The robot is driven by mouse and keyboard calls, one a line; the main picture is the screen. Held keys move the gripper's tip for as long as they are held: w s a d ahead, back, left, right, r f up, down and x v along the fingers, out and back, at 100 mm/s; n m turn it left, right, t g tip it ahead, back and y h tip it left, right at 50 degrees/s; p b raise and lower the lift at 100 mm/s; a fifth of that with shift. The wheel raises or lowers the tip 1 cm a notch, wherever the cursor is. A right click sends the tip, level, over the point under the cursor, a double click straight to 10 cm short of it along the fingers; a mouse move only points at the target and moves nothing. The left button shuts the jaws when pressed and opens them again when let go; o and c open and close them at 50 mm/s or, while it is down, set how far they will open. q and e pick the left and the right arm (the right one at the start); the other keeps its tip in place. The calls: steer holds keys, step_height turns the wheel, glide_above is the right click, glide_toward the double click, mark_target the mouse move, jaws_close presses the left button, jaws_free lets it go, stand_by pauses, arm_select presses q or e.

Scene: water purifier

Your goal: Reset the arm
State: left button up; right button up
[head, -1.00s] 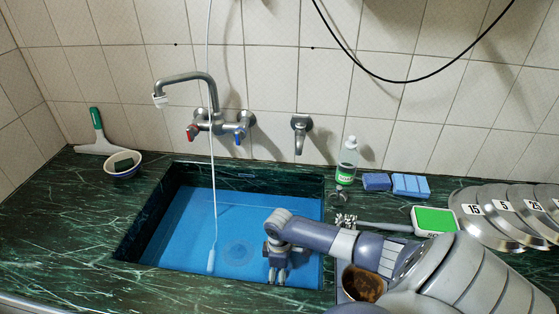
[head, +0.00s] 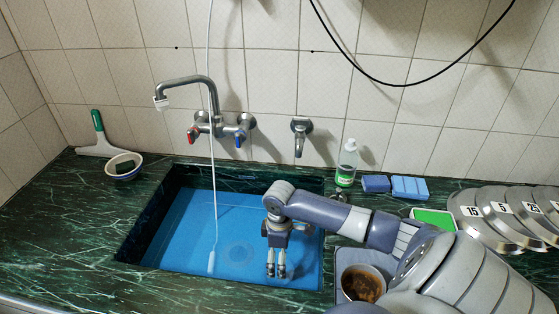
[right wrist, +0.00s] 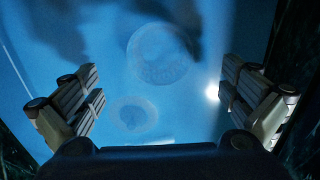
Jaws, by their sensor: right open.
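My right arm (head: 330,212) reaches in from the right over the blue sink basin (head: 185,235). My right gripper (head: 277,270) points down into the right part of the basin. In the right wrist view, its fingers (right wrist: 160,85) are spread wide with nothing between them, above the blue basin floor (right wrist: 110,40) and round drain marks. My left gripper is not in view.
A wall faucet (head: 205,125) and a hanging white cord (head: 214,180) are left of the arm. A bottle (head: 347,165), blue sponges (head: 408,187), a tray with a brown-stained cup (head: 362,284) and numbered metal lids (head: 485,222) lie right. A bowl (head: 124,166) stands left.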

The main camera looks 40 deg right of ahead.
steer(key=shift+r, duration=1)
